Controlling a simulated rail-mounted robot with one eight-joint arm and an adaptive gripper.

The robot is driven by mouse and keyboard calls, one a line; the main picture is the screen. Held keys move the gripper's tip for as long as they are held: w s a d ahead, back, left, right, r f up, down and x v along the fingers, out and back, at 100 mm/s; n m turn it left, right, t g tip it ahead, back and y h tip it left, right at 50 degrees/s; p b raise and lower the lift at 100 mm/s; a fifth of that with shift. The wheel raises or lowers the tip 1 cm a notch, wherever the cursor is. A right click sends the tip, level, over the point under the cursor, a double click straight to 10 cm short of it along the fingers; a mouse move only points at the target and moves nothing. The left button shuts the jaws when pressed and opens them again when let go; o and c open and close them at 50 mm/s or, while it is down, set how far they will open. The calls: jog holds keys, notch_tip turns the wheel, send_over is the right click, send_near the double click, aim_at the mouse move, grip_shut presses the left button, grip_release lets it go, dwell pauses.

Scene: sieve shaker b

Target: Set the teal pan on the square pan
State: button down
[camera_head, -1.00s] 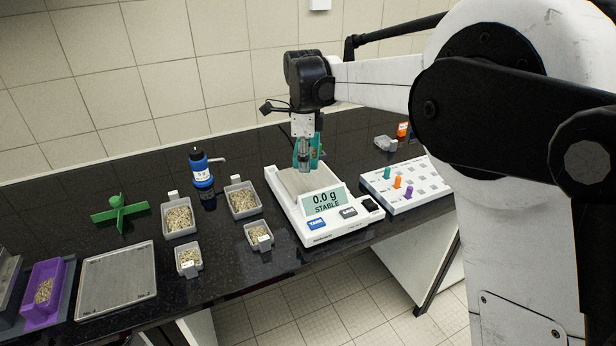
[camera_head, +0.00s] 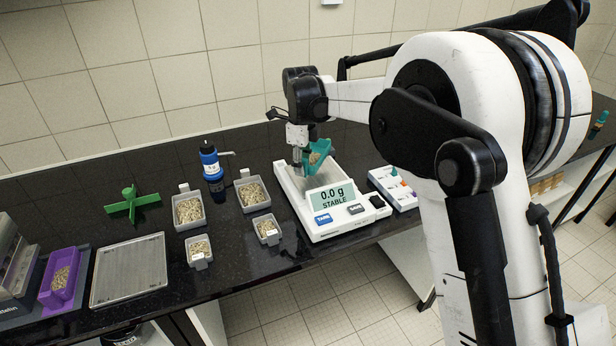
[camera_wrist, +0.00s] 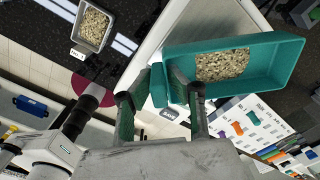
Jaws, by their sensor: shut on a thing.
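The teal pan (camera_head: 319,153) holds grainy material and is in my gripper (camera_head: 299,160) above the balance, tilted in the head view. In the wrist view the teal pan (camera_wrist: 285,58) extends right from my gripper (camera_wrist: 160,92), whose fingers are shut on its handle end. The square pan (camera_head: 291,181) is the flat grey plate on top of the white balance (camera_head: 331,221), below my gripper and partly hidden by it. The teal pan looks apart from the plate. The balance display reads 0.0 g, STABLE.
Several grey pans of grain (camera_head: 188,211) stand left of the balance, with a blue-and-black bottle (camera_head: 212,170) behind them. A white rack with coloured pegs (camera_head: 394,188) is close on the right. A green cross-shaped piece (camera_head: 132,205), a grey tray (camera_head: 130,272) and a purple pan (camera_head: 62,279) lie farther left.

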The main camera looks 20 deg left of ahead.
aim_at(308, 173)
jog(key=shift+w+d+f, duration=0.6)
jog(key=shift+f+p, duration=0.35)
jog(key=shift+f, duration=1.55)
jog(key=shift+f, duration=0.15)
jog(key=c, duration=1.7)
grip_release()
jog(key=shift+o, duration=0.2)
notch_tip(308, 173, up, 12)
jog(key=shift+r+b, duration=0.15)
jog(key=shift+b, duration=0.3)
